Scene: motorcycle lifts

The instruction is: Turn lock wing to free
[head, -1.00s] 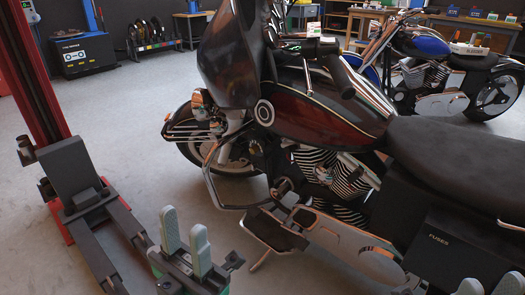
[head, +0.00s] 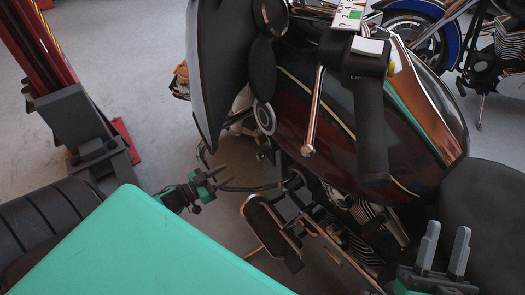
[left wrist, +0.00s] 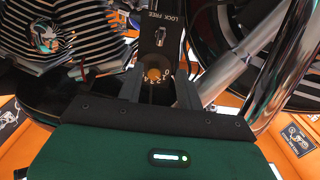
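In the left wrist view a dark plate (left wrist: 180,50) carries the words LOCK FREE. A small metal piece on it (left wrist: 160,37) looks like the lock wing; its exact setting is too small to tell. My left gripper (left wrist: 158,88) is open, with one finger on each side of the dial and the wing beyond the fingertips. In the head view my left gripper (head: 217,179) is beside the motorcycle's (head: 320,125) lower front; the plate cannot be made out there. My right gripper (head: 442,248) is open and empty, near the seat.
The handlebar grip (head: 371,130) and a chrome lever (head: 314,115) stick out above the tank. A red lift post (head: 38,60) with a dark foot stands at the left. A blue motorcycle (head: 420,30) is behind. Chrome tubes (left wrist: 285,65) run close by the left gripper's right side.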

